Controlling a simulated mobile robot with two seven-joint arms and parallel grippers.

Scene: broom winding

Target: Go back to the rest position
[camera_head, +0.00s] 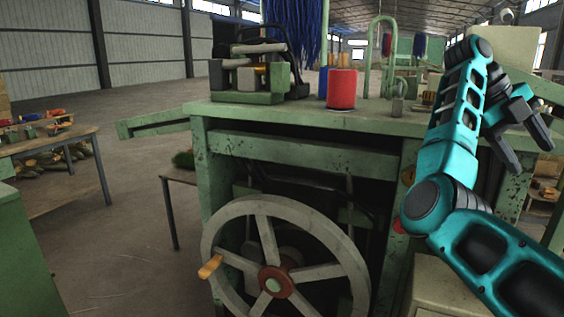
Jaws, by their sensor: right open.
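My right arm comes in from the lower right, teal and black, bent upward at its elbow. My right gripper (525,138) hangs at the right, in front of the green machine's right end. Its two dark fingers are apart and I see nothing between them. The green machine (290,152) stands in the middle, with a large grey spoked wheel (333,240) on its front. An orange handle (210,267) sticks out at the wheel's left rim. My right gripper is well away from the wheel and handle. My left gripper is out of the frame.
A red spool (342,89) stands on the machine top beside a clamp-like mechanism (250,78). Blue bristles (292,28) hang behind it. A wooden table (60,145) stands at the left. Bare floor (130,235) lies between the table and machine.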

